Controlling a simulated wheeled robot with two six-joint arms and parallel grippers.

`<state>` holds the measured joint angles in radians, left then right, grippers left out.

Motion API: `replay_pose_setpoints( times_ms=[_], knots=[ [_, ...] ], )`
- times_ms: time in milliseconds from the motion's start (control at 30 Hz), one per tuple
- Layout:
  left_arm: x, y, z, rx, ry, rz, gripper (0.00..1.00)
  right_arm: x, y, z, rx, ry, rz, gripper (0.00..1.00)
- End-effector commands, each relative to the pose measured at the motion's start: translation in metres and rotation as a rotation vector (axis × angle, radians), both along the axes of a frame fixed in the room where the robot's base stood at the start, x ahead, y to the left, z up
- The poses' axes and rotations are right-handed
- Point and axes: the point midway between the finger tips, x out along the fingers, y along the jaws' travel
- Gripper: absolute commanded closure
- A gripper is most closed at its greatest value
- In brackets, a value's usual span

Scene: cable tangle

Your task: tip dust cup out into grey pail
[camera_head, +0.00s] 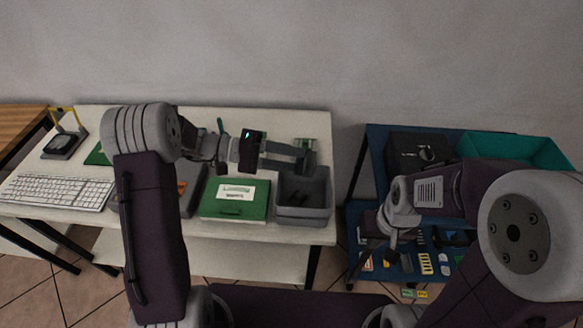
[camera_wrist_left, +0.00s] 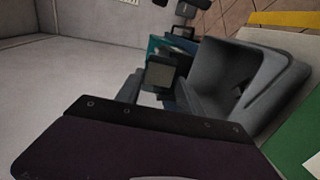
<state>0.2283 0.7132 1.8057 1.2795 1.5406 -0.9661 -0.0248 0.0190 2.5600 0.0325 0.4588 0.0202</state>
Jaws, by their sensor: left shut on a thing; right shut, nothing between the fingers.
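The grey pail (camera_head: 303,212) stands at the right end of the white table, open side up. It also shows in the left wrist view (camera_wrist_left: 278,85), to the right of the fingers. My left gripper (camera_head: 303,160) is over the pail's back part, shut on a small grey-green boxy piece, which looks like the dust cup (camera_head: 306,143). The cup shows in the left wrist view (camera_wrist_left: 160,73) beside the pail's rim. Its opening and contents cannot be made out, nor its exact tilt. My right gripper (camera_head: 390,247) is shut and empty over the blue cart.
A green case (camera_head: 237,208) with a white label lies left of the pail. A keyboard (camera_head: 62,190) and a grey stand with a yellow handle (camera_head: 66,140) are further left. The blue cart (camera_head: 377,150) holds a black box (camera_head: 418,150) and a teal bin (camera_head: 512,148).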

Motion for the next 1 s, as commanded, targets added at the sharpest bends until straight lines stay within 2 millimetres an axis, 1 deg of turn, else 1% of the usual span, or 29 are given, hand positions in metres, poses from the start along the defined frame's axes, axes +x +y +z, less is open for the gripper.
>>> replay_pose_setpoints(
  times_ms=[33, 100, 300, 400, 567, 1000],
  knots=[
    [0.000, 0.001, -0.011, -0.033, 0.001, 0.001, 0.94, 0.000, 0.000, -0.016, 0.000, 0.000, 0.000, 1.00],
    [0.000, 0.001, -0.013, -0.085, 0.000, 0.000, 0.94, 0.000, 0.000, -0.026, 0.000, 0.000, 0.000, 1.00],
    [0.000, 0.001, -0.017, -0.228, 0.000, -0.001, 0.94, 0.000, 0.000, -0.052, 0.000, 0.000, 0.000, 1.00],
    [0.000, 0.001, -0.017, -0.283, -0.001, -0.001, 0.94, 0.000, 0.000, -0.060, 0.000, 0.000, 0.000, 1.00],
    [0.000, 0.001, -0.015, -0.334, -0.001, -0.001, 0.94, 0.000, 0.000, -0.066, 0.000, 0.000, 0.000, 1.00],
    [0.000, 0.001, -0.013, -0.343, -0.002, -0.001, 0.94, 0.000, 0.000, -0.065, 0.000, 0.000, 0.000, 1.00]
  ],
)
